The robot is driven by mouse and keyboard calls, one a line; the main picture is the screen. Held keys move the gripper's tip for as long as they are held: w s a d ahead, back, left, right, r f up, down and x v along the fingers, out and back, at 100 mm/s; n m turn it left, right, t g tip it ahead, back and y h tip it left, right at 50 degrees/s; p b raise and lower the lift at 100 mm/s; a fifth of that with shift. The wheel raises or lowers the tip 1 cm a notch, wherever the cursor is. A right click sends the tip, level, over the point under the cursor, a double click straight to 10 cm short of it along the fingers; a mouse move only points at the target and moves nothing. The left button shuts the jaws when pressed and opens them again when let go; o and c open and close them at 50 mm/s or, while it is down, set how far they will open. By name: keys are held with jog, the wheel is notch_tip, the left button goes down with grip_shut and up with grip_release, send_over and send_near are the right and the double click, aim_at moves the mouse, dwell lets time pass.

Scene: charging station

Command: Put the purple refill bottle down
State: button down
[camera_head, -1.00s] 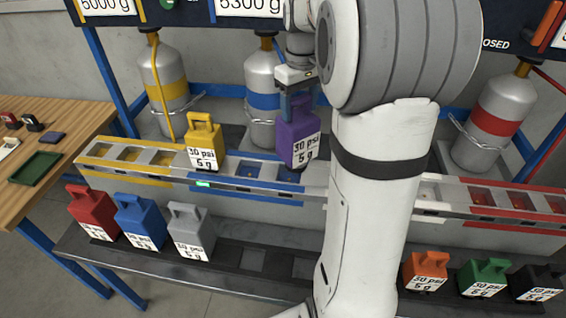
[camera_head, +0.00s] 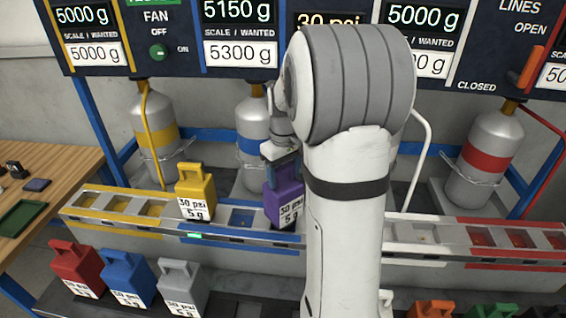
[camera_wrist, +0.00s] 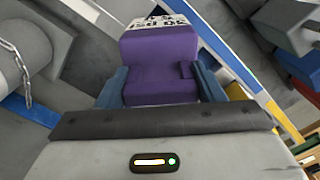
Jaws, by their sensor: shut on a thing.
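The purple refill bottle (camera_head: 284,205) is upright at the rail (camera_head: 235,236), at the right end of its blue part. Its label reads 30 psi, 5 g. My gripper (camera_head: 282,172) is shut on its top; in the wrist view the purple bottle (camera_wrist: 160,65) sits between the two blue fingers. Its lower end is at rail level, but I cannot tell whether it touches the slot floor. A yellow bottle (camera_head: 195,188) stands in the blue part's left slot, and the slot between the two bottles is empty.
Red (camera_head: 77,270), blue (camera_head: 127,277) and grey (camera_head: 182,287) bottles stand on the lower shelf. Banded gas cylinders (camera_head: 155,135) stand behind the rail. My arm hides the rail's middle. The blue-framed display reads 5150 g over 5300 g.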

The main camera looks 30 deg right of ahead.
jog(key=shift+f, duration=0.6)
jog(key=shift+w+f, duration=0.1)
jog(key=shift+f, duration=0.05)
jog(key=shift+c, duration=1.9)
grip_release()
